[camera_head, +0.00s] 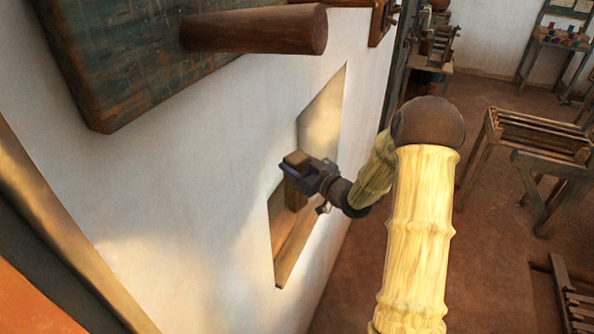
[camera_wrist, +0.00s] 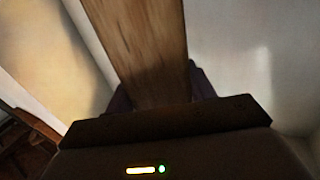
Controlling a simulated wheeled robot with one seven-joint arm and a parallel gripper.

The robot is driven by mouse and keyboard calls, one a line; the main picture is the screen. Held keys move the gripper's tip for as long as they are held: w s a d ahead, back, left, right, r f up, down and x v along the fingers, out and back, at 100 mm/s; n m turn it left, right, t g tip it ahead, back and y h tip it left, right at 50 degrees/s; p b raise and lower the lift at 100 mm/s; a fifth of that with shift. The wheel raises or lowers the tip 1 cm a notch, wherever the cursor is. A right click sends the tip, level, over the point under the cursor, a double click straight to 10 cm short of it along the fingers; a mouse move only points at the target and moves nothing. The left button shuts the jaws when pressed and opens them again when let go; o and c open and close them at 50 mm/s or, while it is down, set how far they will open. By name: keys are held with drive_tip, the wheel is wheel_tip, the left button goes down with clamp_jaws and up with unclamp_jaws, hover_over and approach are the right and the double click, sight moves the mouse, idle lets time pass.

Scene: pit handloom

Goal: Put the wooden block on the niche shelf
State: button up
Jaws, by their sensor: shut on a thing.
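The wooden block (camera_head: 297,159) is in my gripper (camera_head: 300,174), which is shut on it at the niche opening in the white wall. In the wrist view the block (camera_wrist: 143,45) is a brown, grained piece rising from between the fingers (camera_wrist: 160,95). The niche shelf (camera_head: 297,243) is a wooden board along the bottom of the recess. The block stands roughly upright above the board's inner part. I cannot tell whether its lower end touches the shelf, as the gripper covers part of it.
A dark board (camera_head: 130,65) with a thick wooden peg (camera_head: 260,30) sticks out from the wall above the niche. The niche's side wall (camera_head: 325,115) is close to my gripper. Wooden frames (camera_head: 540,140) stand on the brown floor at right.

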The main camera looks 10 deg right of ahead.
drive_tip(key=shift+w+f+p, duration=0.1)
drive_tip(key=shift+f+p, duration=0.25)
drive_tip(key=shift+f, duration=1.2)
drive_tip(key=o, duration=1.5)
drive_tip(key=b+v, duration=0.4)
drive_tip(key=v, duration=0.8)
drive_tip(key=shift+b, duration=0.3)
